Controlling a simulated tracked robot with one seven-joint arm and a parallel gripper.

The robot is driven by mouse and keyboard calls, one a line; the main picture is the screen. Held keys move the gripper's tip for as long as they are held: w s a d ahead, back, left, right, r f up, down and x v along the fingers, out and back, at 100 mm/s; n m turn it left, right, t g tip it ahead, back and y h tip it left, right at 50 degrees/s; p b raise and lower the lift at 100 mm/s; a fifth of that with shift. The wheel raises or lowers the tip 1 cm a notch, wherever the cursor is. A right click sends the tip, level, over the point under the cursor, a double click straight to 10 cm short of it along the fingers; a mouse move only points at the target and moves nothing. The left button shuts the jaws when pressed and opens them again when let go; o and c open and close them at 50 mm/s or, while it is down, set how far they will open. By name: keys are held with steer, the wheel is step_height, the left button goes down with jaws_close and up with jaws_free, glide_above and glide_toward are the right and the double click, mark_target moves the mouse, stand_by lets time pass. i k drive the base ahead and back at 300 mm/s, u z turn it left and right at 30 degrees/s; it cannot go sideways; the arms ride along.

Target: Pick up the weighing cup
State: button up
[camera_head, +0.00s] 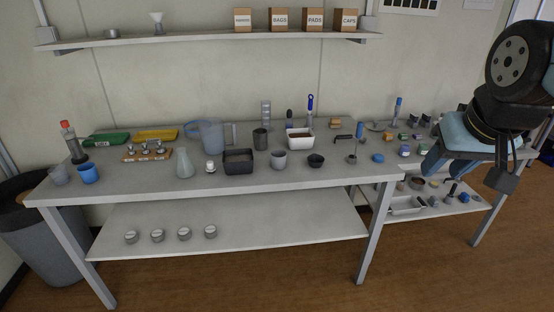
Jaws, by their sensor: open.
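My gripper (467,171) is at the right, in front of the right part of the bench. Its blue fingers point down, wide apart, with nothing seen held between them. I cannot tell for sure which vessel is the weighing cup. Candidates on the bench are a small dark bowl (316,160), a grey cup (278,159) and a small metal cup (352,159). All stand to the left of my gripper and apart from it. My arm and gripper hide part of the right bench.
The grey bench (215,183) also holds a dark tray (238,168), a white tub of soil (299,147), a blue jug (211,136) and a grey flask (184,164). Several small tins stand on the lower shelf (270,236). A bin (45,245) is at left. The wood floor in front is clear.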

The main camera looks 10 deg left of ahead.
mark_target(279, 160)
steer(key=z, duration=0.1)
steer(key=i, duration=1)
steer(key=u, duration=0.1)
